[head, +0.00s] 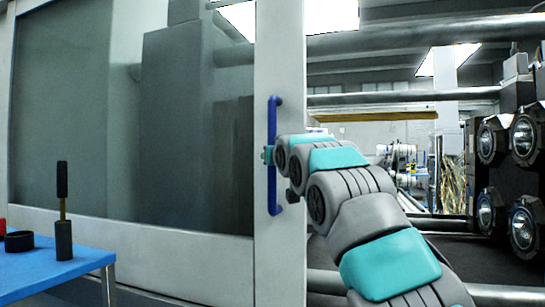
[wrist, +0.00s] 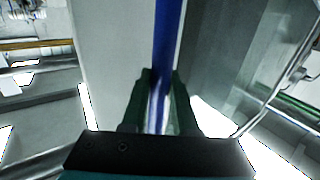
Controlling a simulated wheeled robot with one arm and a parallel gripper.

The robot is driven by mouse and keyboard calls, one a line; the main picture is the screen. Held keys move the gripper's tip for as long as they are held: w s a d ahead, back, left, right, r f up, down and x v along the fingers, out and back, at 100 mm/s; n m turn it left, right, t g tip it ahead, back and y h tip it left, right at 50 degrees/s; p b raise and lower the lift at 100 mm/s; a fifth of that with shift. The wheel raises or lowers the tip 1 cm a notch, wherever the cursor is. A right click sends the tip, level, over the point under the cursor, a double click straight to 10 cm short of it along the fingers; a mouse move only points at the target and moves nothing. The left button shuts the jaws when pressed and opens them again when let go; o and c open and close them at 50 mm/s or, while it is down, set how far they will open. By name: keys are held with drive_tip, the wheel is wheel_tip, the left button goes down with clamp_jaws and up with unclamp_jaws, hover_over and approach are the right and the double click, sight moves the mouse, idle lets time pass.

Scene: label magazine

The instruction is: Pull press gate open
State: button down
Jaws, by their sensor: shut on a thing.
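The press gate (head: 281,60) is a white-framed sliding panel with a dark glass window (head: 130,120) in the head view. A blue vertical bar handle (head: 273,195) is mounted on its right-hand frame post. My gripper (head: 267,155) is at the middle of the handle, reached from the right by my arm. In the wrist view, the two dark fingers of my gripper (wrist: 158,95) stand on either side of the blue handle (wrist: 168,35), shut on it. The fingertips partly hide the handle there. To the right of the gate post, the press opening is uncovered.
A blue table (head: 60,275) stands at the lower left, with a black upright tool (head: 63,240) and a black ring (head: 19,241) on it. Round lamp-like units (head: 525,135) and horizontal bars (head: 400,97) show in the opening at right.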

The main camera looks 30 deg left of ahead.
drive_tip(key=shift+s+a, duration=0.15)
drive_tip(key=shift+s, duration=0.1)
drive_tip(key=c, duration=0.9)
unclamp_jaws()
drive_tip(key=shift+s, duration=0.1)
drive_tip(key=shift+o, duration=1.1)
drive_tip(key=shift+d, duration=0.2)
drive_tip(key=b+v, duration=0.5)
drive_tip(key=v, duration=0.2)
drive_tip(key=shift+d, duration=0.2)
drive_tip(key=shift+s, duration=0.1)
